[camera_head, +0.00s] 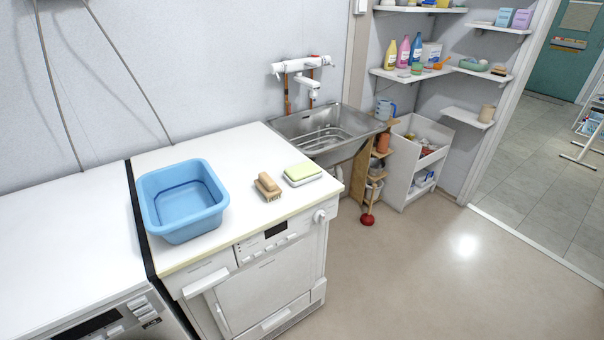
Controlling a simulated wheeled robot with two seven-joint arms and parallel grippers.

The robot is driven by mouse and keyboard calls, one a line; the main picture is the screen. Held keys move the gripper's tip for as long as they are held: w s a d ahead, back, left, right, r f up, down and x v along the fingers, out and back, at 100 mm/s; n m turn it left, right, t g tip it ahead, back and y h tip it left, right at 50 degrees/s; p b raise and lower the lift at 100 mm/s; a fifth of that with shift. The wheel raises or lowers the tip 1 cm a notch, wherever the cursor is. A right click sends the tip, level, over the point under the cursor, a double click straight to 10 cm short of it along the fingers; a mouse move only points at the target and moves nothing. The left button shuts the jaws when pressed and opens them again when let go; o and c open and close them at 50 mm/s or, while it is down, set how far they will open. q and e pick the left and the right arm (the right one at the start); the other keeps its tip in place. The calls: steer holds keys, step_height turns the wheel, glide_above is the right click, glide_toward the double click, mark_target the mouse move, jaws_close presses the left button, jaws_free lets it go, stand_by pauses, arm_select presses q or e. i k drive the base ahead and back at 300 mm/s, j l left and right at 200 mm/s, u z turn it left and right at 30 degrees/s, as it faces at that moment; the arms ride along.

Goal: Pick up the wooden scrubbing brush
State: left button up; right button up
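The wooden scrubbing brush (268,187) lies on the white top of the washing machine (226,228). It is light brown with pale bristles and sits near the front edge. A blue washtub basin (183,201) stands to its left, apart from it. A sponge with a yellow-green top and white lower part (303,174) lies just right of the brush. Neither of my grippers shows in the head view.
A metal sink (324,134) with a wall tap (303,74) stands behind right. A second white machine (66,262) is at the left. Shelves with bottles (404,52) fill the corner. The floor (420,270) at front right is clear.

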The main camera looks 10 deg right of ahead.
mark_target(269, 187)
steer(key=i+l+u, duration=0.35)
steer(key=l, duration=0.3)
steer(key=i+l+u, duration=0.15)
steer(key=l, duration=0.25)
steer(key=i+l+u, duration=0.2)
steer(key=l, duration=0.15)
steer(key=l+u, duration=0.15)
steer(key=l, duration=0.25)
steer(key=i+l+u, duration=0.2)
steer(key=l, duration=0.2)
steer(key=k, duration=0.1)
